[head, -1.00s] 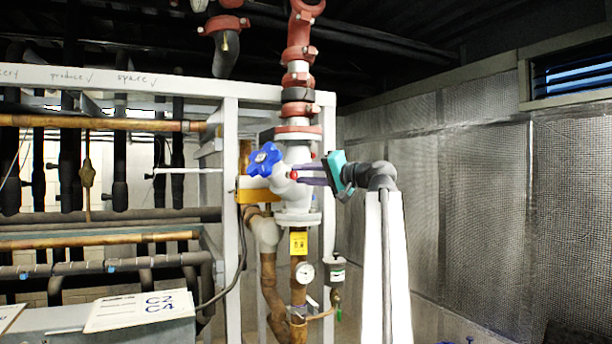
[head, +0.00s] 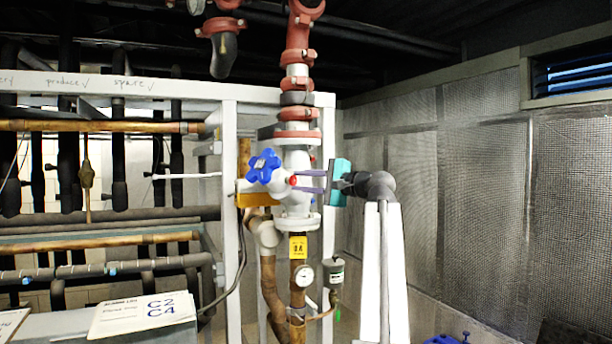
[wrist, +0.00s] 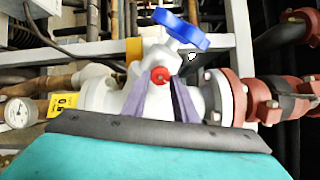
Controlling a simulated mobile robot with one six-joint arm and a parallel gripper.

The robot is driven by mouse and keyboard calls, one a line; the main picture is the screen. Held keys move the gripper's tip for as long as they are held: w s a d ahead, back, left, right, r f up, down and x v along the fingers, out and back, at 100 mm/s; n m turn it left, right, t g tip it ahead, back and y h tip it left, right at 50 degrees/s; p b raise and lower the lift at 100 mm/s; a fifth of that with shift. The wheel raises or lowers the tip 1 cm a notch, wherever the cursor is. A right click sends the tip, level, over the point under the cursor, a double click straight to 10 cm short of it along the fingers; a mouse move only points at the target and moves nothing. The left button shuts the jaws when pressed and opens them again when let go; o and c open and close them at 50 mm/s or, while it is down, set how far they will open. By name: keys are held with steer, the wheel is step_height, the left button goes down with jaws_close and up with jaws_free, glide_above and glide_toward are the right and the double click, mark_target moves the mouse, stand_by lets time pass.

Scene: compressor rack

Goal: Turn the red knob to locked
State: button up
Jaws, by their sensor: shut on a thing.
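The red knob (head: 292,180) sits on the right side of the white valve body, just right of the blue handwheel (head: 264,166). In the wrist view the small round red knob (wrist: 160,76) shows between the tips of two purple fingers. My gripper (head: 298,180) reaches in from the right, its teal body upright and its fingers one above the other. In the wrist view my gripper (wrist: 163,84) is shut on the knob. The knob's contact faces are partly hidden by the fingers, and I see no locked marking.
The blue handwheel also shows close beside the knob in the wrist view (wrist: 181,30). A yellow tag (head: 298,247), a pressure gauge (head: 305,275) and red pipe couplings (head: 299,55) lie along the vertical pipe. A white frame post (head: 230,200) stands left. Space on the right is open.

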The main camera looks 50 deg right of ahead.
steer(key=m+p, duration=0.2)
steer(key=m, duration=0.1)
steer(key=m+p, duration=0.1)
steer(key=shift+a+r+m+p, duration=0.1)
steer(key=shift+a+m+p, duration=0.2)
steer(key=shift+p, duration=0.1)
steer(key=m+p, duration=0.3)
steer(key=m, duration=0.1)
steer(key=shift+d+p, duration=0.1)
steer(key=shift+p, duration=0.2)
steer(key=o, duration=1.1)
steer(key=shift+c, duration=0.2)
